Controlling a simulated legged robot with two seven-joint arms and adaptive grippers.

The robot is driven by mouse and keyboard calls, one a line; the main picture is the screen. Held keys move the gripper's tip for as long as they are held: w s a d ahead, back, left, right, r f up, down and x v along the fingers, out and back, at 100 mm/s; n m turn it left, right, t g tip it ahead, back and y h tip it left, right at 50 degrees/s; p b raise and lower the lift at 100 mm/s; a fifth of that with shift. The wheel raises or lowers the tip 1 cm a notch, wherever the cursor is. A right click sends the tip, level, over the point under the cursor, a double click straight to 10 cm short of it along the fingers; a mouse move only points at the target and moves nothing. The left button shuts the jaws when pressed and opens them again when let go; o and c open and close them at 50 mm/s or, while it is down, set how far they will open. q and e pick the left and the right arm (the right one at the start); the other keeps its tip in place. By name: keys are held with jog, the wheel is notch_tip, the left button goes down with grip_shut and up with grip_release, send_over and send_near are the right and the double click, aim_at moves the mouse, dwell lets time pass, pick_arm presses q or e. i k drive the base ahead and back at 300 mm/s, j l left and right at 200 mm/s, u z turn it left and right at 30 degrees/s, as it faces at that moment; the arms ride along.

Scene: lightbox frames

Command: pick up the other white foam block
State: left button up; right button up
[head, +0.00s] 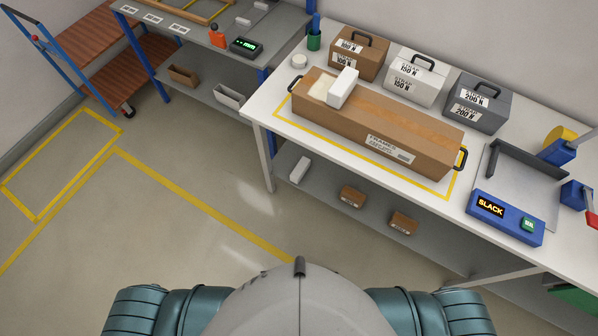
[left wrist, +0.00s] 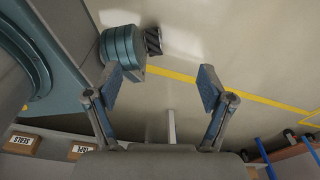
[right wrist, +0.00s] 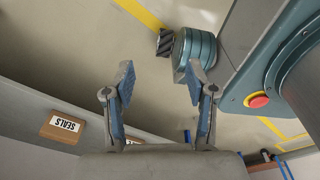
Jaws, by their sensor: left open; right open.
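A white foam block (head: 343,87) stands on the left end of a long brown carton (head: 395,125) on the white table, beside a pale patch on the carton top. Another white block (head: 299,169) lies on the grey shelf under the table. My left gripper (left wrist: 158,82) is open and empty, with bare floor beyond its fingers in the left wrist view. My right gripper (right wrist: 159,78) is open and empty in the right wrist view. Neither gripper shows in the head view, and both are away from the blocks.
Brown (head: 358,52), white (head: 414,76) and dark grey (head: 476,101) handled cases stand behind the carton. A blue SLACK display unit (head: 505,217) is at the table's right. Small brown boxes (head: 351,195) sit on the lower shelf. The floor before the table is clear.

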aim_at(299, 171)
jog(key=i+j+z, duration=0.1)
jog(key=j, duration=0.35)
jog(key=i+j+z, duration=0.15)
jog(key=j, duration=0.3)
jog(key=i+j+z, duration=0.1)
jog(key=j, duration=0.35)
jog(key=i+j+z, duration=0.15)
jog(key=j, duration=0.3)
